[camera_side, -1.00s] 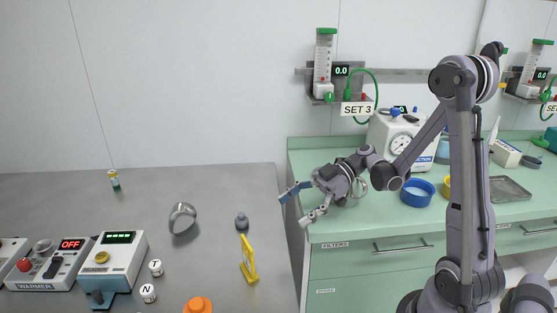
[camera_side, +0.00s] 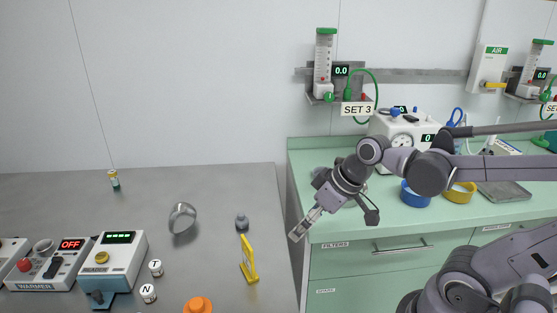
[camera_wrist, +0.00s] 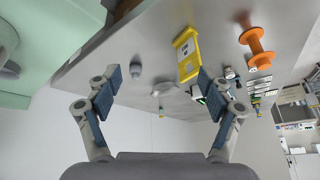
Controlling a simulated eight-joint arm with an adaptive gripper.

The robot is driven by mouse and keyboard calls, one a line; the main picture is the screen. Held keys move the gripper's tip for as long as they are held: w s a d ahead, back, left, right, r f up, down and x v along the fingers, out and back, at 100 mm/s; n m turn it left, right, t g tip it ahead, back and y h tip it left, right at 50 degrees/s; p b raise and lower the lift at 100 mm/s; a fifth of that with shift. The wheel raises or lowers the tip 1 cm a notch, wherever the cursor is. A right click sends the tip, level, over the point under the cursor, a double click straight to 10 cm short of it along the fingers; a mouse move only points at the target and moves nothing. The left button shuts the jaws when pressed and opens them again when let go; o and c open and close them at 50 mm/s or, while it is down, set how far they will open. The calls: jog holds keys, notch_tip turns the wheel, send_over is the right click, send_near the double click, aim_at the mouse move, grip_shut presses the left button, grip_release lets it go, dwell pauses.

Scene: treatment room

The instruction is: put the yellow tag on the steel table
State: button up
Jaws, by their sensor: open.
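The yellow tag (camera_side: 248,260) stands upright on the steel table (camera_side: 215,260), near its right edge. In the wrist view the yellow tag (camera_wrist: 187,57) shows ahead, right of centre, between the grey weight and the orange spool. My gripper (camera_side: 334,226) is open and empty. It hangs in front of the green cabinet, to the right of the tag and apart from it. In the wrist view both blue-padded fingers of my gripper (camera_wrist: 158,80) are spread wide with nothing between them.
An orange spool (camera_side: 198,305) is at the front. Control boxes (camera_side: 112,262) fill the left. The green counter (camera_side: 330,232) lies right of a gap beside the table.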

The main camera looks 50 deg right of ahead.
jog(key=shift+s+d+r+m+t+h, duration=0.25)
jog(key=shift+s+r+m+t+h, duration=0.2)
jog(key=shift+r+m+t+h, duration=0.3)
